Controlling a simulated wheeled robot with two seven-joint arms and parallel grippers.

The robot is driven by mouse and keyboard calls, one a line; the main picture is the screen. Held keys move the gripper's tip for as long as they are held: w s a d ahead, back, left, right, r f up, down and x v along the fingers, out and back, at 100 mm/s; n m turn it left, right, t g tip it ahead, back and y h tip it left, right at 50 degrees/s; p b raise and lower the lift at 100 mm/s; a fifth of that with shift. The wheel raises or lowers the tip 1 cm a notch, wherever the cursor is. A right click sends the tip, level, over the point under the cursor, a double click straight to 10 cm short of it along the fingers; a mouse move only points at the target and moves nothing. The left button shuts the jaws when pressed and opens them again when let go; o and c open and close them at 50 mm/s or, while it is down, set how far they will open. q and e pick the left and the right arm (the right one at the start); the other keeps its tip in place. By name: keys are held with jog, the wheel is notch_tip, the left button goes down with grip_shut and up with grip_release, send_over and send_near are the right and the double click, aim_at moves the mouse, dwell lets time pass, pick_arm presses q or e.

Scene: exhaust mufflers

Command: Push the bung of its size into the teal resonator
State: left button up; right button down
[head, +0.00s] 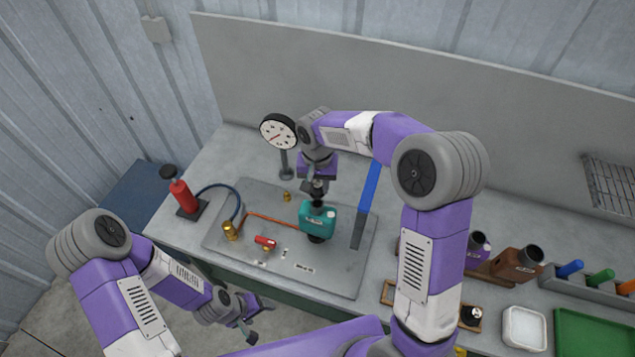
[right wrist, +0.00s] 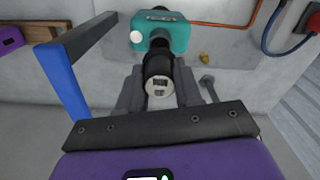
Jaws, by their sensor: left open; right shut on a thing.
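The teal resonator (head: 318,216) sits on the grey plate on the bench; in the right wrist view its teal body (right wrist: 172,32) is at the top, with a black neck facing me. My right gripper (head: 318,189) is just behind it in the head view. It is shut on a black bung with a pale labelled end (right wrist: 159,86), held between its fingers (right wrist: 160,95). The bung lines up with the neck and appears to meet it; how deep it sits is hidden. My left gripper (head: 257,320) is open and empty, in front of the bench.
A dial gauge (head: 278,131), a red pump (head: 181,194), a red-handled valve (head: 265,241) and brass fittings are near the plate (head: 340,272). Purple (head: 480,243) and brown (head: 515,263) mufflers and a white tray (head: 525,328) are further right.

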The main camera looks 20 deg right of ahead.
aim_at(317, 195)
jog(key=shift+f+b, duration=1.25)
jog(key=shift+f, duration=0.85)
dwell(0.5)
jog(key=shift+f+b, duration=0.55)
jog(key=shift+b, duration=0.05)
jog(key=c, duration=0.7)
grip_release()
jog(key=shift+r, duration=0.1)
notch_tip(317, 195, up, 7)
jog(key=shift+r, duration=0.2)
